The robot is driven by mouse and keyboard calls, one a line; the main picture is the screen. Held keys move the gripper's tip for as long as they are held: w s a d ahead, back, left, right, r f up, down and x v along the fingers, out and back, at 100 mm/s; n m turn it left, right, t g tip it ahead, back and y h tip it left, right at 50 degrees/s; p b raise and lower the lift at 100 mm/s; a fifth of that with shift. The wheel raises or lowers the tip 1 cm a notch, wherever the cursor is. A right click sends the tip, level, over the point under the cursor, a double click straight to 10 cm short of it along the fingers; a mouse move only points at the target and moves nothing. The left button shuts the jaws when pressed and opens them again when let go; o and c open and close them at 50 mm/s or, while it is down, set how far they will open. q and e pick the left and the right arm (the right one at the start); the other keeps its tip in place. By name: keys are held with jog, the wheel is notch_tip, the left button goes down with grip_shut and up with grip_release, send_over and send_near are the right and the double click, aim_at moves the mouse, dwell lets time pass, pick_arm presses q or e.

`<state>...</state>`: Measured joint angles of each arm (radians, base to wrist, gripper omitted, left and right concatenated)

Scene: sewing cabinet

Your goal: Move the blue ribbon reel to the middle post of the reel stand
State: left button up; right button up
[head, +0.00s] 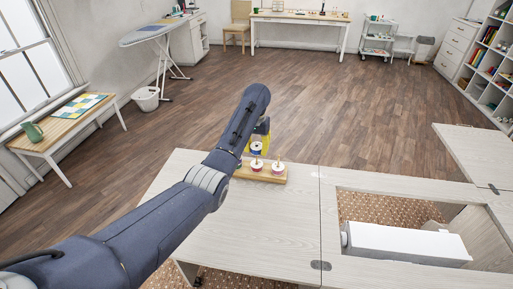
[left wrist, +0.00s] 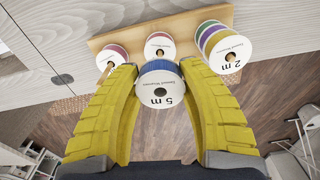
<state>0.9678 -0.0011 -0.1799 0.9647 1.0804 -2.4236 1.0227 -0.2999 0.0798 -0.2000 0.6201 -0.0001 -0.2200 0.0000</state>
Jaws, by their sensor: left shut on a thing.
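My left gripper (left wrist: 159,72) has its yellow fingers closed on the sides of the blue ribbon reel (left wrist: 160,84), whose white face reads 5 m. The reel is held in front of the reel stand (left wrist: 191,20), a light wooden board. On the stand, a pink reel (left wrist: 158,46) sits at the middle and another red-pink reel (left wrist: 112,58) at the left in the wrist view. A stack of several coloured reels (left wrist: 225,52), topped by a 2 m label, is at the right. In the head view my arm partly hides the stand (head: 262,178). My right gripper is out of view.
The stand is on a pale wooden table (head: 265,225). To its right is an opening holding a white sewing machine (head: 405,243). Bare tabletop lies in front of the stand. An ironing board (head: 150,33) and a side bench (head: 62,123) stand farther off.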

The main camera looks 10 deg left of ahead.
pick_arm(q)
jog(key=shift+f, duration=1.45)
dwell(0.6)
jog(key=o, duration=1.1)
jog(key=shift+c, duration=0.2)
notch_tip(320, 180, up, 12)
jog(key=shift+s, duration=0.15)
